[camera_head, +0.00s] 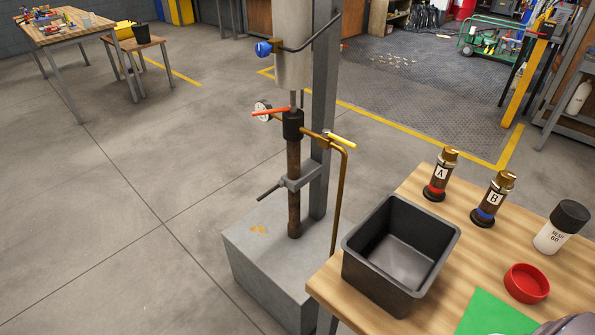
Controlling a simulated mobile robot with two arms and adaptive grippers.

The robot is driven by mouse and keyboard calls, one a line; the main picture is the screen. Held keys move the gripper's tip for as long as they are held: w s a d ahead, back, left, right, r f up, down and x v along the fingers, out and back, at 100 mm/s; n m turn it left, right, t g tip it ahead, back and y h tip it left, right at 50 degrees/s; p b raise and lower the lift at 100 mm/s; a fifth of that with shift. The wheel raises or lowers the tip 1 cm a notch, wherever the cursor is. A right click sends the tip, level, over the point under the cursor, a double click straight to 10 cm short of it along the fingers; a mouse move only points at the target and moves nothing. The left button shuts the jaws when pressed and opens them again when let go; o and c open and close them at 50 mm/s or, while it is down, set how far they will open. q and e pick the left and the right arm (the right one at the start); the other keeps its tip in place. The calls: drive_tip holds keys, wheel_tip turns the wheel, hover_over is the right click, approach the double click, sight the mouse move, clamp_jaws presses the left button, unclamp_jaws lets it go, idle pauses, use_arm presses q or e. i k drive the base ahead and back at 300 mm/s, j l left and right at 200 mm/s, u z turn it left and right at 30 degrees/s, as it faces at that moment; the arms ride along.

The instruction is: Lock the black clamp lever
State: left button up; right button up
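The black clamp lever (268,193) sticks out to the lower left from a grey clamp (302,181). The clamp sits around a dark brown vertical tube (294,200) and is joined to a grey upright post (322,120). The tube stands on a grey block (262,250). No hand or finger of mine is at the lever. Neither gripper is clearly visible. A grey rounded shape shows at the bottom right corner, cut off by the frame; I cannot tell what part it is.
A red lever (271,113), a yellow lever (340,139) and a brass pipe (341,200) surround the tube's top. A wooden table (420,318) at right holds a black bin (387,277), bottles A (440,176) and B (492,200), and a red lid (526,283).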

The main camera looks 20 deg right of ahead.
sight(281, 183)
drive_tip(key=i+j+z, duration=0.95)
drive_tip(key=j+z, duration=0.2)
